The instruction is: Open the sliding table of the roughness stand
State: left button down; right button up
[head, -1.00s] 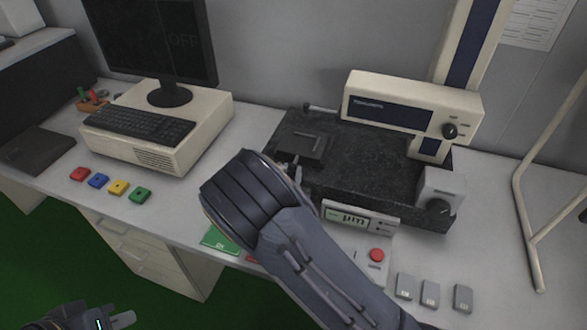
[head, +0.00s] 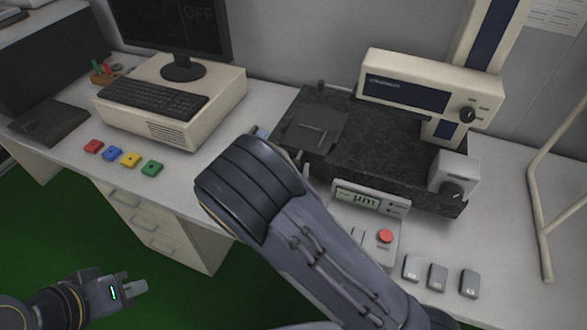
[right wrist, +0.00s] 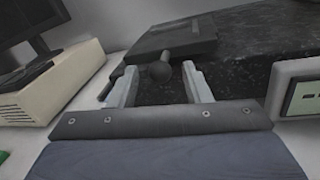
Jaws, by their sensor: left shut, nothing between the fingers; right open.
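The roughness stand has a dark speckled base (head: 385,157) on the desk. A flat black sliding table (head: 312,117) lies at its left end. In the right wrist view, a dark round knob (right wrist: 159,71) sits at the near edge of the sliding table (right wrist: 185,38). My right gripper (right wrist: 160,82) is open there, with one finger on each side of the knob; I cannot tell whether they touch it. In the head view my right forearm largely hides this gripper. My left gripper (head: 133,288) is shut and empty, low at the left over the floor, away from the stand.
A cream measuring unit (head: 430,88) hangs on the column above the base. A computer with keyboard (head: 152,108) and coloured blocks (head: 122,157) lie left. A bent pale frame (head: 545,180) stands right.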

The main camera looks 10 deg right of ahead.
jog(key=b+v, duration=0.1)
jog(key=v, duration=0.6)
jog(key=shift+s+a, duration=0.2)
jog(key=shift+s, duration=0.2)
